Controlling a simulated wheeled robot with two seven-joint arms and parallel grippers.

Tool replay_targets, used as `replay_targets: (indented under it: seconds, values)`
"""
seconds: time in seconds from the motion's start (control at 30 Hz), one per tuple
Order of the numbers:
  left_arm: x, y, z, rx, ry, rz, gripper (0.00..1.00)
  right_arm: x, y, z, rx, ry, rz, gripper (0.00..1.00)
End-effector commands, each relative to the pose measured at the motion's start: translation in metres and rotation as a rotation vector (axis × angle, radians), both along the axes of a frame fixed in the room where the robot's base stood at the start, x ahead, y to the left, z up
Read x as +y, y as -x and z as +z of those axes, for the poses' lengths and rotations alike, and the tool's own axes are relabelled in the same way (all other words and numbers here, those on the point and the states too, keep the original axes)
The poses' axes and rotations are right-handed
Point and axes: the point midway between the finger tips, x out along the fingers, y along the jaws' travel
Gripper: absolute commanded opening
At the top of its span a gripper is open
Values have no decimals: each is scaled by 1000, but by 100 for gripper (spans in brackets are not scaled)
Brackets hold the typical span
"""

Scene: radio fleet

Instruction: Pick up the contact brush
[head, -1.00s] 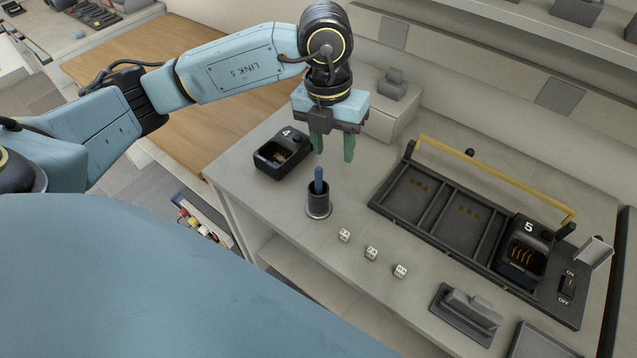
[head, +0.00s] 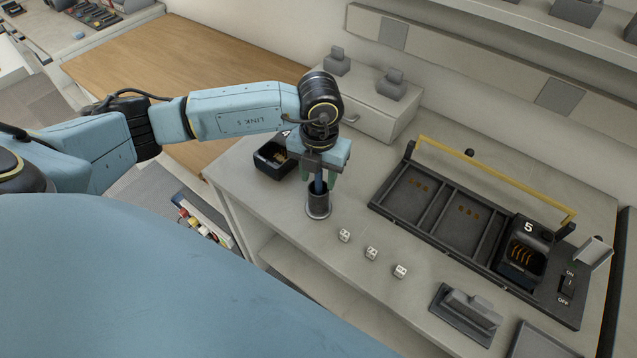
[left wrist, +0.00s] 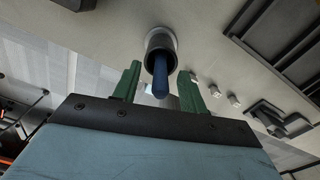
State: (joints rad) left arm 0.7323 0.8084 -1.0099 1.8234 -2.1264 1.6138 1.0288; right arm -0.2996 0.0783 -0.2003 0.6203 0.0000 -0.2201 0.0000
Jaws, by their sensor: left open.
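The contact brush (left wrist: 160,80) stands upright in a dark cylindrical holder (head: 318,201) on the light counter, with its blue handle up. In the head view only a bit of the blue handle shows below my left gripper (head: 319,178). My left gripper is open, with its green fingers pointing down, one on each side of the handle. In the left wrist view the handle lies between the two fingers (left wrist: 159,88), with gaps on both sides. The brush's lower end is hidden inside the holder (left wrist: 161,42). My right gripper is not in view.
Several small white cubes (head: 371,253) lie to the right. A black charging tray (head: 425,212) with a yellow bar (head: 495,178) is farther right. A drawer box (head: 375,112) stands behind.

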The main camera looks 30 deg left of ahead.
Motion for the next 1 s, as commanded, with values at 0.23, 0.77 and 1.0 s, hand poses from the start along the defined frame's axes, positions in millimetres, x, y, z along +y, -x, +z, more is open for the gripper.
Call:
replay_targets:
  seconds: [0.23, 0.77, 1.0]
  values:
    - [0, 0, -15, 0, 1, -1, 42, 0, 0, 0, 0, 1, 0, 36]
    - [0, 0, -14, -1, 1, -1, 0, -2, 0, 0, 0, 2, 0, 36]
    - [0, 0, -12, -2, 1, -1, 0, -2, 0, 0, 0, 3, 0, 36]
